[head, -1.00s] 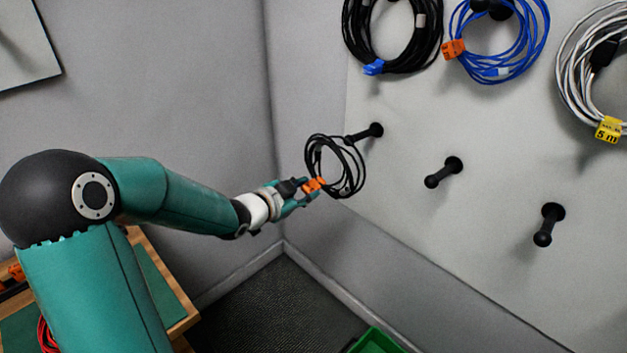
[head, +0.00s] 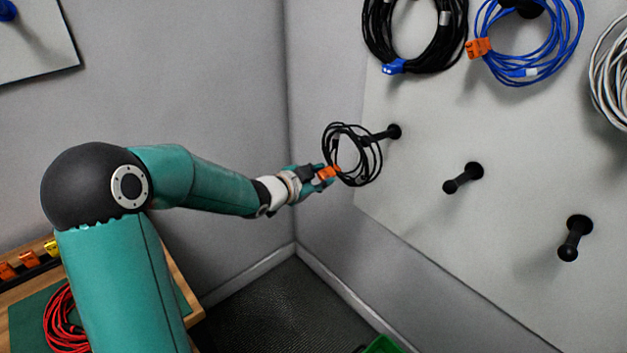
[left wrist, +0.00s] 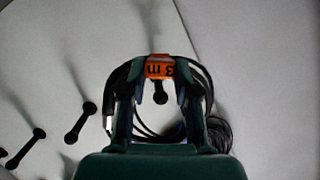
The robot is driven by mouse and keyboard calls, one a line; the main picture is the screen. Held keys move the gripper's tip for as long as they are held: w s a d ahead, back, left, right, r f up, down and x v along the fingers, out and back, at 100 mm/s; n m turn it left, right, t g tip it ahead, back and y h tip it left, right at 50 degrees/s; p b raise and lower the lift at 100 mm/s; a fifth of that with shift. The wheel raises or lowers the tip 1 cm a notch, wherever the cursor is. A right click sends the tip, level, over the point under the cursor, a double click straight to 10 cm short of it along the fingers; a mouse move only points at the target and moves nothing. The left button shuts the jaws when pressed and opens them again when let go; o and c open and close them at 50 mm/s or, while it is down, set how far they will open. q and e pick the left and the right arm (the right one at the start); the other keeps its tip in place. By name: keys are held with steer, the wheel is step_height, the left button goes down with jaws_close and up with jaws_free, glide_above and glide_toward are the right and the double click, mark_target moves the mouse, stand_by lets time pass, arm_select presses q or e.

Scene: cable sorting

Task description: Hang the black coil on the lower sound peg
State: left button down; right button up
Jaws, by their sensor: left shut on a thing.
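The black coil (head: 376,165) hangs in the air with an orange tag (head: 328,173) on its left side. My left gripper (head: 322,176) is shut on it at the tag; in the left wrist view the tag (left wrist: 159,70) reads 3 m upside down, between the fingers. The leftmost lower peg (head: 393,131) points out of the pale board, and its outer end overlaps the coil's right strands. In the left wrist view a peg end (left wrist: 160,97) shows inside the loop, below the tag. I cannot tell whether the peg passes through the coil. My right gripper is out of view.
Two more empty lower pegs stand to the right, a middle one (head: 463,178) and a right one (head: 574,238). Above hang a larger black coil (head: 378,45), a blue coil (head: 534,71) and a white coil (head: 606,85). A red coil (head: 62,322) lies on the bench at left.

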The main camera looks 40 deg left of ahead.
mark_target(335, 170)
arm_select(q)
steer(key=shift+w+d+f, duration=0.1)
steer(key=shift+w+f, duration=0.05)
steer(key=shift+w, duration=0.95)
steer(key=shift+w+d+f, duration=0.1)
steer(key=shift+w+f, duration=0.05)
steer(key=shift+w, duration=0.9)
steer(key=shift+w+d+f, duration=0.1)
steer(key=shift+w+f, duration=0.05)
steer(key=shift+w, duration=0.95)
steer(key=d+b+x, duration=0.1)
steer(key=x, duration=0.7)
steer(key=shift+w+d+f, duration=0.3)
steer(key=c, duration=0.8)
jaws_free()
steer(key=shift+f, duration=0.1)
steer(key=shift+o, duration=0.2)
steer(key=shift+s, duration=0.15)
